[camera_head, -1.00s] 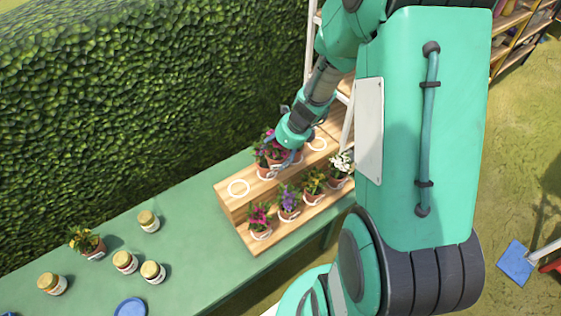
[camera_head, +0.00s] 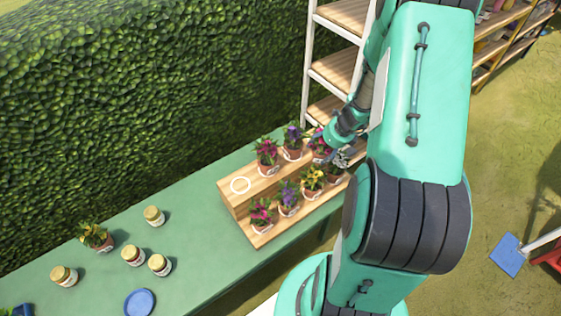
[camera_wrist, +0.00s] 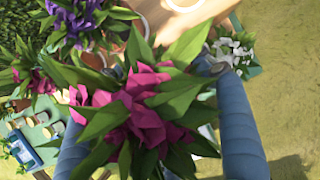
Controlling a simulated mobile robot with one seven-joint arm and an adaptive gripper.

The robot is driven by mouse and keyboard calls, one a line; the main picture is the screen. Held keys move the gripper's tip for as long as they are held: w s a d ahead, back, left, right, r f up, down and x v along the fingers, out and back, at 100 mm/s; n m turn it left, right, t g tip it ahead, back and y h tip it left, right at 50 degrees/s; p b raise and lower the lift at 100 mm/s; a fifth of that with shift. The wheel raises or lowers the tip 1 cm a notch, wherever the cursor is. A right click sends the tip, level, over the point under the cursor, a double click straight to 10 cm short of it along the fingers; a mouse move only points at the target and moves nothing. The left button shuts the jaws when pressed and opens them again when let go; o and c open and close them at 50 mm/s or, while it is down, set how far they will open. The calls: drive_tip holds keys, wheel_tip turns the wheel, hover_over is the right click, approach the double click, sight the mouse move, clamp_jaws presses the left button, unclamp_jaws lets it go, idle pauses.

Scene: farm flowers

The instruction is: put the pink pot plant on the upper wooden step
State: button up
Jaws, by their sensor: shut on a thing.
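My gripper (camera_head: 336,147) is shut on a pink pot plant (camera_head: 319,144) at the right end of the upper wooden step (camera_head: 226,187). In the wrist view the held plant's pink flowers (camera_wrist: 135,112) and leaves fill the middle, between the two fingers of my gripper (camera_wrist: 162,78). Its pot is mostly hidden by leaves, and I cannot tell whether it touches the step. Another pink plant (camera_head: 266,151) and a purple plant (camera_head: 292,137) stand on the upper step to its left. A white ring (camera_head: 240,184) at the left end is empty.
The lower step holds a pink plant (camera_head: 261,211), a purple one (camera_head: 288,195), a yellow one (camera_head: 312,178) and a white one (camera_head: 339,160) close to my gripper. Several jars (camera_head: 133,255) and a blue dish (camera_head: 139,302) stand on the green table (camera_head: 190,245). White-framed shelves (camera_head: 335,75) rise behind.

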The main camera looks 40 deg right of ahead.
drive_tip(key=shift+f, duration=0.65)
drive_tip(key=shift+c, duration=0.2)
drive_tip(key=shift+w+d, duration=0.1)
drive_tip(key=w+d+f+p, duration=0.1)
drive_tip(key=w+d+p, duration=0.2)
drive_tip(key=w+d, duration=0.6)
drive_tip(key=w, duration=0.3)
drive_tip(key=shift+w+d+f, duration=0.2)
drive_tip(key=shift+w+d, duration=0.05)
drive_tip(key=shift+f, duration=1.75)
drive_tip(key=o, duration=1.6)
drive_tip(key=shift+f, duration=0.15)
drive_tip(key=shift+c, duration=0.2)
drive_tip(key=v, duration=1.2)
